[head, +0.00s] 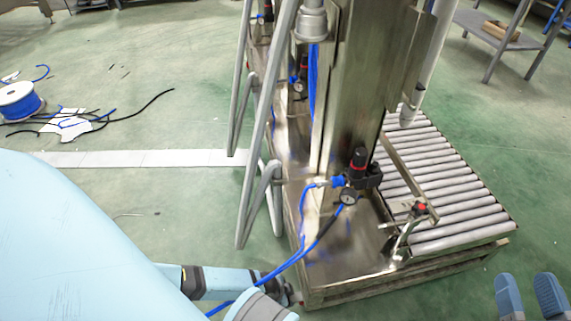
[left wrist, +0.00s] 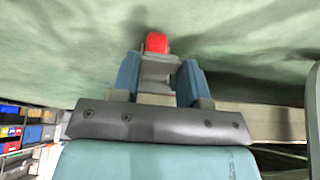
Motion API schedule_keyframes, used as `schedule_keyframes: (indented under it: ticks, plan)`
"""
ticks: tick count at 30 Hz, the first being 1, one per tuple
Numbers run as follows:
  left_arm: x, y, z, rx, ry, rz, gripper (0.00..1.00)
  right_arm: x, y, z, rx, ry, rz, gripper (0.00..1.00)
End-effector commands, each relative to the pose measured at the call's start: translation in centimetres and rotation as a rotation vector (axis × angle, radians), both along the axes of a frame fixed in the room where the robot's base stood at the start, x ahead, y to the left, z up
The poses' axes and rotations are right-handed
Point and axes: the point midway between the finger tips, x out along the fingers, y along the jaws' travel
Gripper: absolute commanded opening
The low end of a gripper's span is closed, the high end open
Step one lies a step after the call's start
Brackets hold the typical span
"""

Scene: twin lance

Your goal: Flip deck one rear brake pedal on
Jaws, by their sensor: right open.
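In the left wrist view a red block-shaped piece (left wrist: 157,42), possibly the pedal, shows just past the fingertips of my left gripper (left wrist: 160,75). Its two blue fingers stand apart on either side of a grey metal part. I cannot tell whether they touch that part. My right gripper (head: 530,297) is open and empty over the floor at the lower right. No marking names the deck or the pedal.
A roller conveyor (head: 440,180) sits on the machine's right side. A red-tipped metal lever (head: 420,208) and a gauge (head: 348,197) with blue hoses stand near. Grey tube rails (head: 262,205) rise on the left. A blue cable reel (head: 20,103) lies on the floor.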

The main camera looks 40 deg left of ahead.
Motion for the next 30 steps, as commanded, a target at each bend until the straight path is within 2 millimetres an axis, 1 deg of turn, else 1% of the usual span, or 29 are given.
schedule_keyframes:
  ticks: [5,11,24,30]
  plan:
    - [0.0,0.1,-0.1,-0.008,-0.011,-0.001,0.17,0.0,0.0,-0.1,-0.001,0.001,0.0,0.43]
    - [-0.2,0.3,-0.7,-0.058,-0.069,0.0,0.17,0.0,0.0,-0.2,-0.003,-0.002,-0.001,0.43]
    - [-0.4,0.5,-2.5,-0.247,-0.294,-0.003,0.17,0.0,-0.1,-0.1,-0.011,-0.014,-0.001,0.43]
    - [-0.4,0.4,-3.1,-0.31,-0.367,-0.001,0.17,0.1,-0.1,0.0,-0.012,-0.015,0.0,0.43]
